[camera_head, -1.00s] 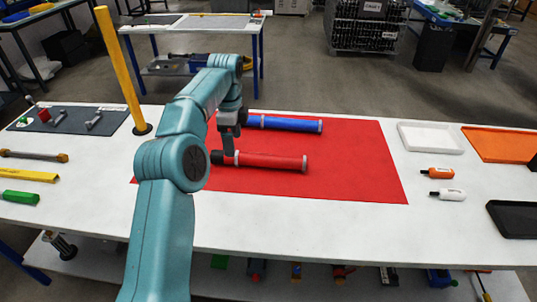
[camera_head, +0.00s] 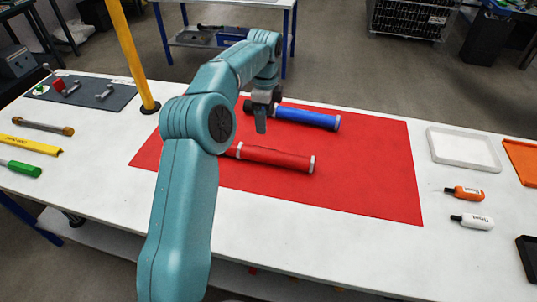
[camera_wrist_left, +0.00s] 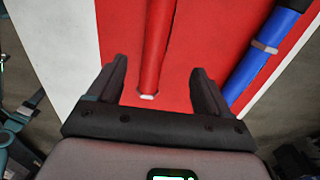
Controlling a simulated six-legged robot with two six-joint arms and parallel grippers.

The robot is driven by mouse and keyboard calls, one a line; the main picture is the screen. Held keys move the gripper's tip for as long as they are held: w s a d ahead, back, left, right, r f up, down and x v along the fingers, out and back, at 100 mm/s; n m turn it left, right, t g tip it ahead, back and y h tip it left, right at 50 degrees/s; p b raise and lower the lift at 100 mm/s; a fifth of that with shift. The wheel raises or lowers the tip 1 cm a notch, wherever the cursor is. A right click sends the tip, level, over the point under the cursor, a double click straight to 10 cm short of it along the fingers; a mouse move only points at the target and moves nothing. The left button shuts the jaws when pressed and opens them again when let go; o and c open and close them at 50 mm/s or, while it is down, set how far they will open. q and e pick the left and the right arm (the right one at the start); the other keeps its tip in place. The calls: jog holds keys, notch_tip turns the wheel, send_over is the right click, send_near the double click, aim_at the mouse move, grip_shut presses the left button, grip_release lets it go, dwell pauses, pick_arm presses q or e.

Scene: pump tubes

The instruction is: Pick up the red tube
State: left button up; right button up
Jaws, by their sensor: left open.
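The red tube (camera_head: 275,158) lies on the red mat (camera_head: 375,175), with a pale ring near its right end. Its left end is hidden behind my left arm in the head view. My left gripper (camera_head: 261,119) is open and empty, and appears beyond the tube in the picture, near the blue tube's left end. In the left wrist view the red tube (camera_wrist_left: 157,45) shows between the spread fingers of the left gripper (camera_wrist_left: 158,68), its pale end close to the palm in the picture. No contact shows. My right gripper is not in view.
A blue tube (camera_head: 308,118) lies behind the red one on the mat. A yellow post (camera_head: 130,55) stands at the left. Two small bottles (camera_head: 465,193) and a white tray (camera_head: 463,148) are at the right. The mat's right part is bare.

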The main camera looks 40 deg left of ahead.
pick_arm(q)
send_over(265, 151)
jog(key=f, duration=0.8)
jog(key=shift+w, duration=0.25)
jog(key=shift+s+f, duration=0.3)
jog(key=shift+f, duration=0.15)
notch_tip(265, 151, down, 5)
jog(key=shift+f, duration=0.1)
jog(key=shift+w, duration=0.1)
jog(key=c, duration=1.3)
jog(key=shift+c, duration=0.4)
jog(key=shift+r, duration=0.2)
